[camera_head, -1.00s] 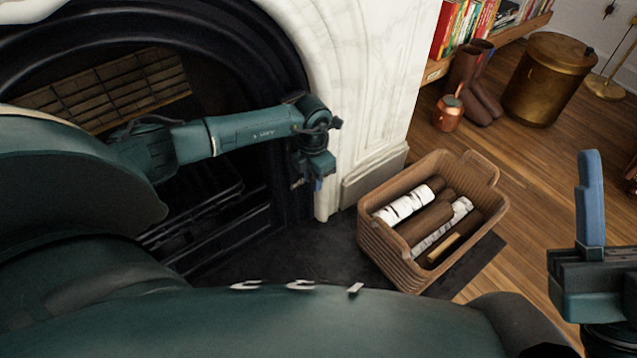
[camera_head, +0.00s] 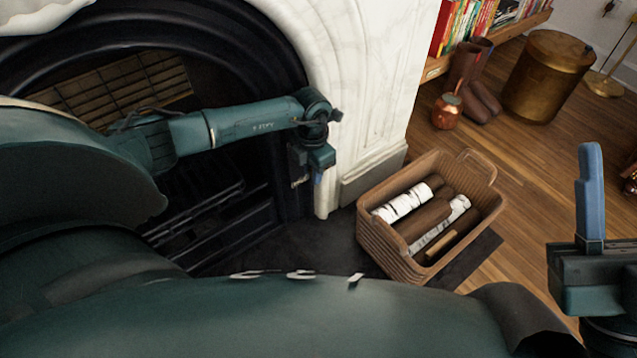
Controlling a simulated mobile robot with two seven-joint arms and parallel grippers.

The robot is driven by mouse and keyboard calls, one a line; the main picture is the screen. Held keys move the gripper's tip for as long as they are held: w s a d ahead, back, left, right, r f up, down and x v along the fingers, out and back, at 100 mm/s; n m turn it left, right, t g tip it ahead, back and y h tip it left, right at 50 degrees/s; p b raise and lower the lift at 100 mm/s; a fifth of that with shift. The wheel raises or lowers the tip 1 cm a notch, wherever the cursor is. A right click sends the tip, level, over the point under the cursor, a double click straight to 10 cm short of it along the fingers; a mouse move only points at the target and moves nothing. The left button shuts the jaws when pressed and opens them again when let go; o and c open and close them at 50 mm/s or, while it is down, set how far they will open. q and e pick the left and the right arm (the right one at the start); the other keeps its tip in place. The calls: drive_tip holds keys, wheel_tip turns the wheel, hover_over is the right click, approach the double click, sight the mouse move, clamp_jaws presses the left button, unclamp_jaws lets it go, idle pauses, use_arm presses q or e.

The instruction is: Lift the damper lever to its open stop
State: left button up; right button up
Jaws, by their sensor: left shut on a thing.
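My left gripper (camera_head: 311,181) is at the right edge of the black cast-iron fireplace surround, just in front of the marble. Its blue fingertips point down and are mostly hidden by the gripper body. It is shut on a small metallic piece (camera_head: 297,184), which I take to be the damper lever; only a bit of it shows. My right gripper (camera_head: 590,190) is at the right edge of the view, over the floor, away from the fireplace. One long blue finger shows pointing up, so its opening cannot be judged.
Wooden floor is clear between basket and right gripper.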

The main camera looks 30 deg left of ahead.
use_arm(q)
drive_tip(key=shift+d+r, duration=0.1)
drive_tip(key=shift+w+a+r+p, duration=0.1)
drive_tip(key=shift+a+r+p, duration=0.05)
drive_tip(key=shift+r+p, duration=0.4)
drive_tip(key=shift+w+a+r+p, duration=0.15)
drive_tip(key=shift+r+p, duration=0.2)
drive_tip(key=shift+r, duration=0.25)
drive_tip(key=shift+s, duration=0.1)
drive_tip(key=shift+a, duration=0.1)
